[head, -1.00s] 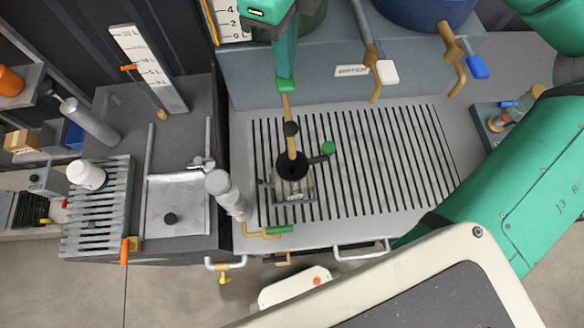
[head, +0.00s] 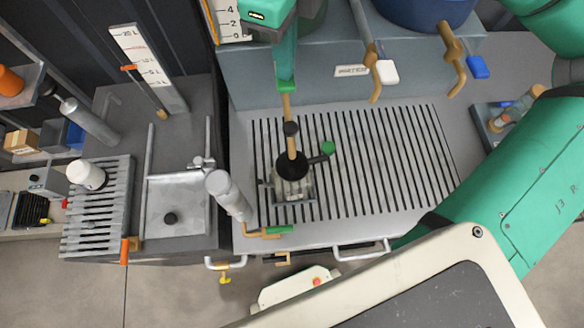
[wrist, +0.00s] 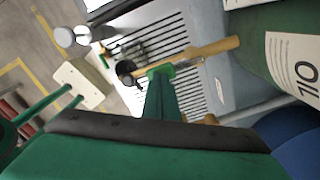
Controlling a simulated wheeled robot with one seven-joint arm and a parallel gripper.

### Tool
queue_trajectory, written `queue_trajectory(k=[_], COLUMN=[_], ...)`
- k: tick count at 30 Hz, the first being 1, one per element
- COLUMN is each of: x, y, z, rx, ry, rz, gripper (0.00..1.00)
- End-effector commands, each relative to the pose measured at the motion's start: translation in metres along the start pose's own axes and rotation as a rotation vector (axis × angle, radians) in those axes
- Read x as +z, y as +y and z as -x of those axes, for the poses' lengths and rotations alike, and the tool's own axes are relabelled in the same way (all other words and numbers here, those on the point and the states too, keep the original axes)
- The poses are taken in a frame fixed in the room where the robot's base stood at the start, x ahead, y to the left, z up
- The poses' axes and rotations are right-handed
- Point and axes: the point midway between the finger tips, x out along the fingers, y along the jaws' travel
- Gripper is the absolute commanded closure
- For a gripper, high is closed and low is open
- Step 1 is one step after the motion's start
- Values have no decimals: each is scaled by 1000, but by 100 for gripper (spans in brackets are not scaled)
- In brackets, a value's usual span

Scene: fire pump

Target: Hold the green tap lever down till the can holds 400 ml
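The can (head: 293,188) stands upright on the slotted grate, with a black mouth and a green-knobbed handle at its right. A brass spout (head: 291,140) points down into its mouth. The green tap lever (head: 286,86) shows as a bright green pad at the top of the spout; in the wrist view its pad (wrist: 160,72) lies against the brass. My gripper (head: 285,62) comes down from above with its fingers together, its tip at the pad and apparently touching it. The wrist view also shows my gripper (wrist: 161,92). The liquid level in the can is not readable.
Taps with a white lever (head: 387,72) and a blue lever (head: 478,67) stand to the right. The slotted grate (head: 400,150) is bare right of the can. A grey cylinder (head: 226,193) stands to the left, beside a sink (head: 180,210). My arm crosses the right side.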

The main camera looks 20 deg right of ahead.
Motion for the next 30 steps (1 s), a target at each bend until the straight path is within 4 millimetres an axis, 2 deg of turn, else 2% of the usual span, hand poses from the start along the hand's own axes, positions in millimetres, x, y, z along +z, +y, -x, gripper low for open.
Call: queue_trajectory(k=[30], x=[0], y=[0], z=[-26], rx=[0], ry=[0], rz=[0], gripper=[100])
